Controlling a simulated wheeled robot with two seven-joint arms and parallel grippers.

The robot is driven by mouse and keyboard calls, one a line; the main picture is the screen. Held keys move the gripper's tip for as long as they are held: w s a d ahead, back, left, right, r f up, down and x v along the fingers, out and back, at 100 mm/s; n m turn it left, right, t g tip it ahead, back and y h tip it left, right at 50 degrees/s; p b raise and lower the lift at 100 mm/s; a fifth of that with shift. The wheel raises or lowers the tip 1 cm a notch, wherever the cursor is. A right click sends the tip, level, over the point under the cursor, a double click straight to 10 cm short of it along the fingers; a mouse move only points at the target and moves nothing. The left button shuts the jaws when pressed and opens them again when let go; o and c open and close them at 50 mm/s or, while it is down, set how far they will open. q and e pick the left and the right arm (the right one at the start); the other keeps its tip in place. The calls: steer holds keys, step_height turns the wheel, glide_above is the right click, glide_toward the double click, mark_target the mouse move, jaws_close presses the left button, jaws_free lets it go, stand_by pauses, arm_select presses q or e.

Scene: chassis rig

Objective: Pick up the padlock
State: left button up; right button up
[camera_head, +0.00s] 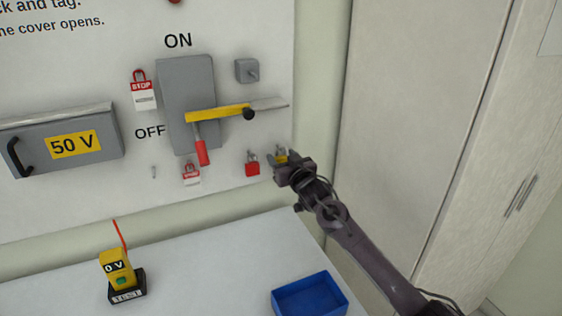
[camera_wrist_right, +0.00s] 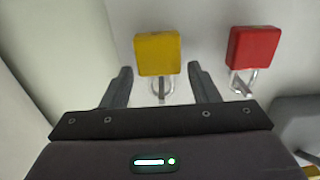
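A yellow padlock (camera_head: 280,158) hangs by its shackle on the white board, to the right of a red padlock (camera_head: 252,165). My right gripper (camera_head: 284,162) is at the yellow padlock and partly hides it. In the right wrist view the open fingers (camera_wrist_right: 160,72) stand one on each side of the yellow padlock (camera_wrist_right: 158,55), with gaps visible between the fingers and its body. The red padlock (camera_wrist_right: 254,50) hangs outside the fingers there. My left gripper is not in view.
The board carries a grey switch box (camera_head: 187,80) with a yellow lever (camera_head: 218,113), tags and a 50 V cover (camera_head: 62,142). Below, a white table (camera_head: 200,270) holds a blue tray (camera_head: 310,297) and a yellow tester (camera_head: 117,268). A pale cabinet (camera_head: 410,110) stands at right.

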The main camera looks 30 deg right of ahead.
steer(key=c, duration=0.9)
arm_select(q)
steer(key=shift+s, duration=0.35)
arm_select(e)
steer(key=shift+o, duration=0.2)
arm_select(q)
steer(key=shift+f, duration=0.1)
arm_select(e)
steer(key=shift+r, duration=0.1)
